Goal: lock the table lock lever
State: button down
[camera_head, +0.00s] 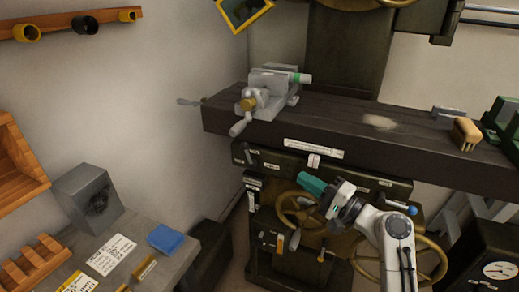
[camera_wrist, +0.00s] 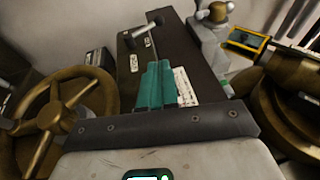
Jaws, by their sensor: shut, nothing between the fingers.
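My gripper (camera_head: 308,183) has teal fingers that are closed together with nothing between them. In the head view it is in front of the dark machine front below the long table, pointing up and left. In the wrist view the closed fingers (camera_wrist: 157,84) point toward a dark labelled block. A small silver lever (camera_wrist: 142,30) with a dark knob stands on that block beyond the fingertips, apart from them. It looks like the lock lever, but no readable label confirms this. In the head view a small dark-tipped lever (camera_head: 249,154) shows at the block's left end.
The dark machine table (camera_head: 345,121) carries a grey vise (camera_head: 270,92) and a brush (camera_head: 467,133). Brass handwheels (camera_head: 300,212) sit close around my arm.

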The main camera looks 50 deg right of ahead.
jog(key=w+r+p, duration=0.2)
jog(key=w+p, duration=0.1)
jog(key=w, duration=1.2)
jog(key=shift+w+a+r, duration=0.15)
jog(key=shift+w+a, duration=0.2)
jog(key=shift+d+r, duration=0.1)
